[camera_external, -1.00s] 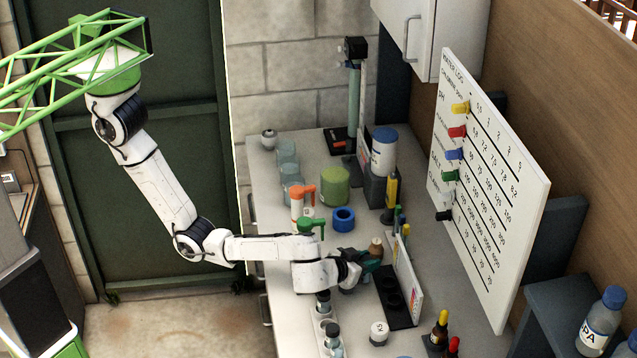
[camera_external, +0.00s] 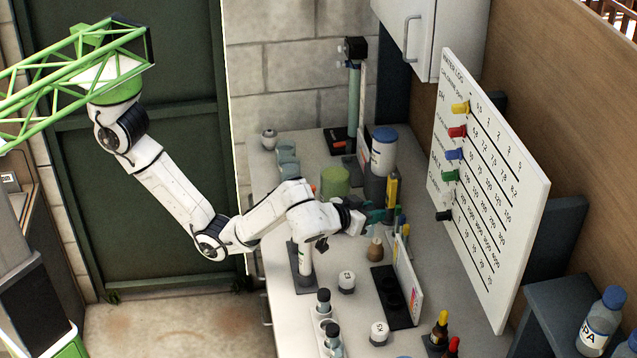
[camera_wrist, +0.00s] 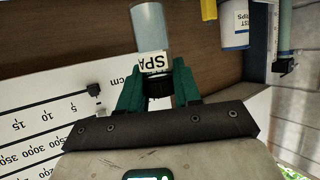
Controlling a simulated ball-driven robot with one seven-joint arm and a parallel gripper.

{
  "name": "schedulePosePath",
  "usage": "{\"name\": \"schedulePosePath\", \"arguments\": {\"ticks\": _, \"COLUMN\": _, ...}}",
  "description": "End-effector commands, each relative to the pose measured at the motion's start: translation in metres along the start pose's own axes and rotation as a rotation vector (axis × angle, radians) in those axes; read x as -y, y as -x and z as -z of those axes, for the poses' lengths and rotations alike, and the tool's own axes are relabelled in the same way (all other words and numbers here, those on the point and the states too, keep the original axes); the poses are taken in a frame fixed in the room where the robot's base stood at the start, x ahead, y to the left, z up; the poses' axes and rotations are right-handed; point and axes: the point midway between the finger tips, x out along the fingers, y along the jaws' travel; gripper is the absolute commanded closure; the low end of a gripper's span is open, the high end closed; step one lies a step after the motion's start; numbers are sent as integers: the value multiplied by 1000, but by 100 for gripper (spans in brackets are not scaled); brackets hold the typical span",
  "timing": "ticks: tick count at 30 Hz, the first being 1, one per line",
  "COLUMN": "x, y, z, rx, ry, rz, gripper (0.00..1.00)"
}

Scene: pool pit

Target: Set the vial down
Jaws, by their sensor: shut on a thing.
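The vial (camera_wrist: 150,28) in the wrist view is pale, clear blue-green, with a black cap and a white label reading SPA. My gripper (camera_wrist: 159,88) is shut on it at the cap end, with a green finger on each side. In the external view my gripper (camera_external: 376,214) is above the middle of the bench, just beyond a small brown-topped bottle (camera_external: 374,250).
A dark block with round holes (camera_external: 402,320) stands before a colour card. White-capped jars (camera_external: 347,282) stand nearby. A white rack (camera_external: 318,344) holds black-capped vials. A whiteboard (camera_external: 500,170) rises at right.

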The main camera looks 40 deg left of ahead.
Motion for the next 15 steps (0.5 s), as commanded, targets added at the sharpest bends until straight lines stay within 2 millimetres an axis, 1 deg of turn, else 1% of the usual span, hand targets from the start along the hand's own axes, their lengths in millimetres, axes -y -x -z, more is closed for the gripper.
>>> {"name": "schedulePosePath", "arguments": {"ticks": 4, "x": 0, "y": 4, "z": 11, "rx": -1, "ry": 1, "rz": -1, "gripper": 100}}
{"name": "schedulePosePath", "arguments": {"ticks": 12, "x": 0, "y": 6, "z": 14, "rx": 1, "ry": -1, "rz": 0, "gripper": 100}}
{"name": "schedulePosePath", "arguments": {"ticks": 14, "x": -6, "y": 8, "z": 13, "rx": 0, "ry": -7, "rz": -13, "gripper": 100}}
{"name": "schedulePosePath", "arguments": {"ticks": 15, "x": -12, "y": 11, "z": 11, "rx": 0, "ry": -14, "rz": -31, "gripper": 100}}
